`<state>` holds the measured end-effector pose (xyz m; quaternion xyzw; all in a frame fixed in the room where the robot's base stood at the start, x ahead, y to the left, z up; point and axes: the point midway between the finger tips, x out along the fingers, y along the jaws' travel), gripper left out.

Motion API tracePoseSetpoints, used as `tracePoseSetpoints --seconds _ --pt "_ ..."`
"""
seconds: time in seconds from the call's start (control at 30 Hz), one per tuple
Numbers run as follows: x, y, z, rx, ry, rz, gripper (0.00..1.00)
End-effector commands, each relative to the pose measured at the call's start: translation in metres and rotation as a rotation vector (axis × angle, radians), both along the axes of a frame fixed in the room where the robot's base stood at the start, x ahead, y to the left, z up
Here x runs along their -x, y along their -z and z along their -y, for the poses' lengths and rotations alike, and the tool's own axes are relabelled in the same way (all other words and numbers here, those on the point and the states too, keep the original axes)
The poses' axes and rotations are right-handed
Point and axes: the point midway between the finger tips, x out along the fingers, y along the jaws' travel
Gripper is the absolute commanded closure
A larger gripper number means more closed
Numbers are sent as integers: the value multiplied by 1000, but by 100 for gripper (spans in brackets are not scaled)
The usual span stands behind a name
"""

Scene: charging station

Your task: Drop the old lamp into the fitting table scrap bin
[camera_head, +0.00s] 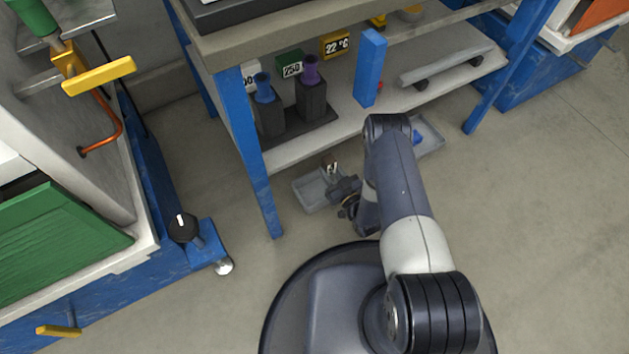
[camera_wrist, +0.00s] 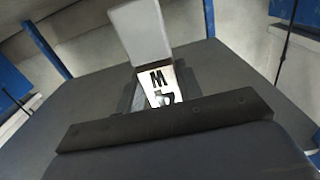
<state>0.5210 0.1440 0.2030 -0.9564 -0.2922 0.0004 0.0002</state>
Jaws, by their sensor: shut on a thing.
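My gripper (camera_head: 338,182) is low in front of the blue-legged table in the head view, beside and partly over a shallow grey open bin (camera_head: 308,197). In the wrist view its dark jaws (camera_wrist: 158,92) are shut on a pale grey block-like thing with a white label, which I take to be the old lamp (camera_wrist: 142,32). The label shows a black M and part of another mark. In the head view only a small pale and brown bit shows at the jaws. My arm hides part of the bin, and I cannot tell whether the lamp touches it.
Another grey bin (camera_head: 433,140) with a blue thing in it lies right of my arm. The table's lower shelf (camera_head: 345,128) carries dark holders with blue and purple pieces and a blue block (camera_head: 370,68). A blue table leg (camera_head: 259,180) stands close left. Floor at right is clear.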

Motion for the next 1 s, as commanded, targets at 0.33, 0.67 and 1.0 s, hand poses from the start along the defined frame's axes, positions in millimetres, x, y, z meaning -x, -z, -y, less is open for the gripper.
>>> tracePoseSetpoints --seconds 0.33,0.67,1.0 --pt "0 19 0 0 -1 0 90" --pt "0 57 0 1 -1 1 90" --pt "0 61 0 0 -1 0 90"
